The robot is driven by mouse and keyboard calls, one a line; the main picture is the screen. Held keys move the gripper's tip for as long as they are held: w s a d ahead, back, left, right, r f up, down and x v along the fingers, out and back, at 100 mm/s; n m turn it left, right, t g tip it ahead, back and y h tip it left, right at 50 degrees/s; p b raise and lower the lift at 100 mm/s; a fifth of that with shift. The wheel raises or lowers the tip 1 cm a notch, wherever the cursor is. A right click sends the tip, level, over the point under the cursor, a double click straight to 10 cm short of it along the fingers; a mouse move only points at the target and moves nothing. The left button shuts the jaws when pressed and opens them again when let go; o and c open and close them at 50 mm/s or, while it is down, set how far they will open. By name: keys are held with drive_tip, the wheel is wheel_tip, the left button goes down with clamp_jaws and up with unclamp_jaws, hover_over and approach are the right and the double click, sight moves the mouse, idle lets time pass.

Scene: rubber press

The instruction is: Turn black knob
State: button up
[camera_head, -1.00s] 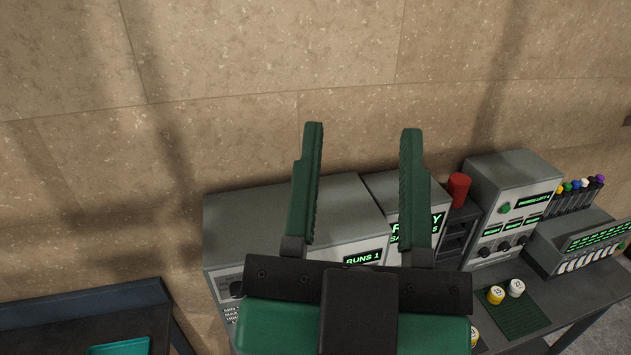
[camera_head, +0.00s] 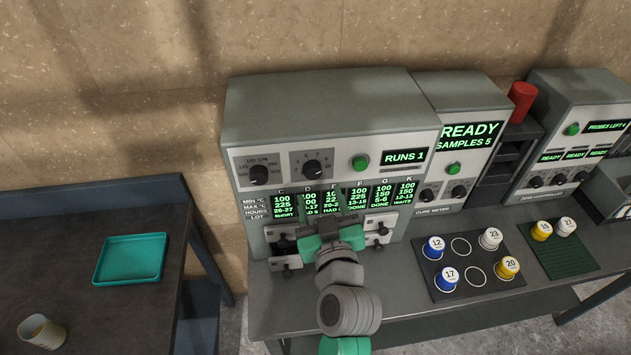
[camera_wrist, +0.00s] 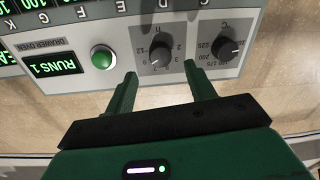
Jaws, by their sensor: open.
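The drawer oven (camera_head: 340,110) has two black knobs on its front panel. The left knob (camera_head: 258,174) has a temperature scale; it shows in the wrist view (camera_wrist: 227,48), to the right of my gripper. The right knob (camera_head: 313,169) has an hour scale; in the wrist view this knob (camera_wrist: 160,55) lies between and just beyond my fingertips. My gripper (camera_wrist: 160,73) is open and empty, facing the panel. I cannot tell whether the fingers touch the knob. In the head view my gripper (camera_head: 325,205) is below the right knob and covers part of the displays.
A green button (camera_head: 360,163) and the RUNS 1 display (camera_head: 405,157) sit right of the knobs. The cure meter (camera_head: 455,150) has more knobs. Numbered cups stand on a black mat (camera_head: 470,292). A teal tray (camera_head: 130,260) and a cup (camera_head: 42,332) are on the left table.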

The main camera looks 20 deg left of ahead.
sight(314, 175)
drive_tip(key=x, duration=0.6)
drive_tip(key=shift+r, duration=0.1)
drive_tip(key=c, duration=1)
drive_tip(key=m, duration=0.3)
drive_tip(key=shift+s+b, duration=0.1)
drive_tip(key=shift+b, duration=0.3)
drive_tip(key=shift+m, duration=2.7)
drive_tip(key=o, duration=1)
